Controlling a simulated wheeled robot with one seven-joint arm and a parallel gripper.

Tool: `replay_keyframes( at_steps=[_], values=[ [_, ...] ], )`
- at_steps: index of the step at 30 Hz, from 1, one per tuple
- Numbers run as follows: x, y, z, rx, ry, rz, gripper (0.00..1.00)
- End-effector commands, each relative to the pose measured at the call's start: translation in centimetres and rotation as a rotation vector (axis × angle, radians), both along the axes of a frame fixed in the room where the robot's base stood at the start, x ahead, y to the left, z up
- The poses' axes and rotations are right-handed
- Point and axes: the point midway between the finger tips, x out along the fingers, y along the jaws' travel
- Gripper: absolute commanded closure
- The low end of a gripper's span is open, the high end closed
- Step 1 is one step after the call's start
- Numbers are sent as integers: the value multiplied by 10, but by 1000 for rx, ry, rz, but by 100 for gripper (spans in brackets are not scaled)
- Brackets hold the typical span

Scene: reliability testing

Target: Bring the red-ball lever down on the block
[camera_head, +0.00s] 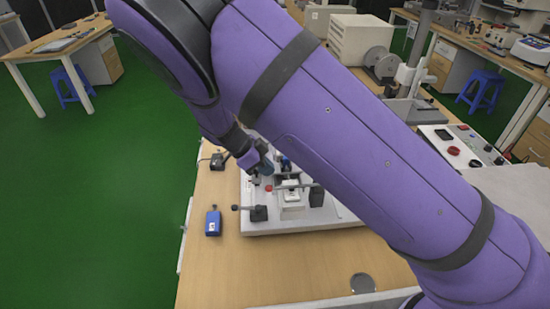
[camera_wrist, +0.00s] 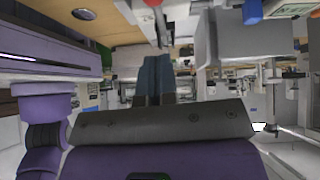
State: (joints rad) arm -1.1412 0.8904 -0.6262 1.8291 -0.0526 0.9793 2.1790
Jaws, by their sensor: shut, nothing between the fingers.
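A white block-like piece (camera_head: 291,199) sits on a pale fixture plate (camera_head: 300,227) on the wooden bench. A small red ball (camera_head: 268,188) shows just left of it, below my gripper. In the wrist view a red ball (camera_wrist: 153,3) sits on a thin rod at the top edge, beyond the fingertips. My gripper (camera_head: 264,167) is above the back left of the plate, its blue-grey fingers closed together and empty. The fingers also show in the wrist view (camera_wrist: 155,65). My arm hides part of the fixture, and I cannot tell whether the fingers touch the lever.
A blue box (camera_head: 213,223) lies left of the plate. A black post (camera_head: 316,195) stands right of the block. The front of the bench (camera_head: 240,280) is mostly clear.

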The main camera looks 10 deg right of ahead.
Motion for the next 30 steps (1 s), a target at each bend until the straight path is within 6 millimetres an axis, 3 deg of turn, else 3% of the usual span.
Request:
replay_keyframes(
  at_steps=[9,15,30],
  values=[
    [0,15,-37,-218,0,2,100],
    [0,18,-51,-240,1,0,100],
    [0,19,-62,-238,2,0,100]
  ],
)
